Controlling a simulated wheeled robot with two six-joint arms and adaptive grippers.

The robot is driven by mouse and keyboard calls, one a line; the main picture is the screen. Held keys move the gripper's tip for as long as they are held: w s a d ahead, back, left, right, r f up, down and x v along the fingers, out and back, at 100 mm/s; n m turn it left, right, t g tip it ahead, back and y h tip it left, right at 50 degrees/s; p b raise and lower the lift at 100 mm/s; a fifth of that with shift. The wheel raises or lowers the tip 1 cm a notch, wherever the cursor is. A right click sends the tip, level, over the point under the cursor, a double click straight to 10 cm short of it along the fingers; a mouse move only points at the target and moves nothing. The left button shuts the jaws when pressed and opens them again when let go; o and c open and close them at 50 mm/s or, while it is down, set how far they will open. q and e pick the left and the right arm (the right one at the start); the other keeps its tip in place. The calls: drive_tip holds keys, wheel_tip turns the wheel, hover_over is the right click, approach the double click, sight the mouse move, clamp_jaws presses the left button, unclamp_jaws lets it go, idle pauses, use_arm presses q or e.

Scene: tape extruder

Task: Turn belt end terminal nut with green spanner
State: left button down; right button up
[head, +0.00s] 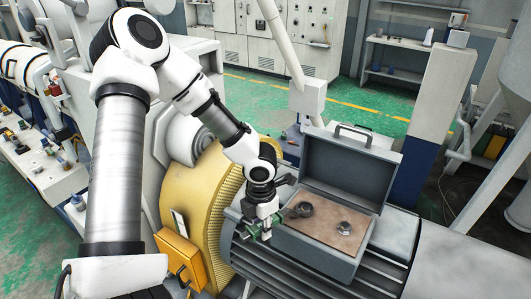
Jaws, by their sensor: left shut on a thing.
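My left gripper (262,228) hangs at the left edge of an open grey toolbox (325,262). It is shut on a small green thing (256,233), which looks like the green spanner; the fingers partly hide it. A dark ring-shaped part (304,209) lies in the toolbox, just right of the gripper. A grey metal nut-like part (344,228) lies farther right on the toolbox's brown floor. I cannot tell which part is the belt end terminal nut. My right gripper is not in view.
The toolbox sits on a ribbed grey motor housing (390,277), its lid (345,170) raised at the back. A large yellow guard (190,190) and an orange box (180,258) stand left of the gripper. A white post (306,100) rises behind the toolbox.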

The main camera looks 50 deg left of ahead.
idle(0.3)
use_arm(q)
drive_tip(key=shift+m, duration=0.8)
drive_tip(key=shift+w+a+r, duration=0.1)
drive_tip(key=shift+a+r, duration=0.2)
drive_tip(key=shift+r, duration=0.55)
drive_tip(key=shift+w+a+r, duration=0.1)
drive_tip(key=shift+a+r, duration=0.2)
drive_tip(key=shift+r, duration=0.55)
drive_tip(key=shift+a+r, duration=0.3)
drive_tip(key=shift+r, duration=0.55)
wheel_tip(320, 180, up, 4)
